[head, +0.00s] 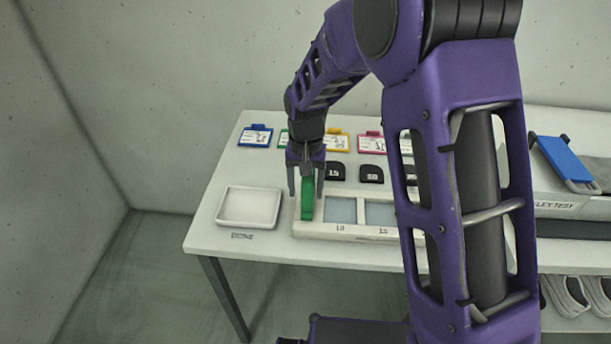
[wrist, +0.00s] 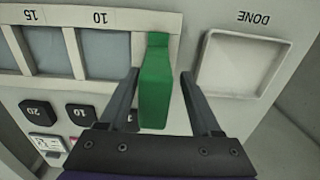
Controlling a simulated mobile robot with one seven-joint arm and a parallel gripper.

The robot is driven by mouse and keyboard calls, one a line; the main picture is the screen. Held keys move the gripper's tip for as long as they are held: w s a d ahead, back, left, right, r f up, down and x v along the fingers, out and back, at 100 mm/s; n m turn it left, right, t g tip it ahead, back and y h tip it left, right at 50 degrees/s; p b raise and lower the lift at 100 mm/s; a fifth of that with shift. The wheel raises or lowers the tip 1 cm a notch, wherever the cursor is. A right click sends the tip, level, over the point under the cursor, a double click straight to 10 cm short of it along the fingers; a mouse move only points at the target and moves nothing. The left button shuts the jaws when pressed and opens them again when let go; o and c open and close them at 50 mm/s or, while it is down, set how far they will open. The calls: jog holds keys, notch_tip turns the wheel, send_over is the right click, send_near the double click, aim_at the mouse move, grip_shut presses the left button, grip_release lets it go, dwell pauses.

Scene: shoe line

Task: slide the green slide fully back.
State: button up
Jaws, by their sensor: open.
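The green slide (head: 307,204) is an upright green block at the left end of a white frame (head: 346,234) with grey windows marked with numbers. In the wrist view the green slide (wrist: 155,88) stands between the two fingers of my gripper (wrist: 160,75). The fingers are open, with a visible gap on each side of the block. In the head view my gripper (head: 306,193) points down over the slide with one finger to each side.
A white tray (head: 248,208) marked DONE lies left of the frame and is empty. Black numbered blocks (head: 371,174) and coloured cards (head: 256,135) stand behind. A blue-topped device (head: 566,158) is at the right. My arm hides part of the table.

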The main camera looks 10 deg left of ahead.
notch_tip(320, 180, up, 17)
jog(key=p, duration=0.1)
jog(key=shift+r+p, duration=0.2)
jog(key=shift+p, duration=0.15)
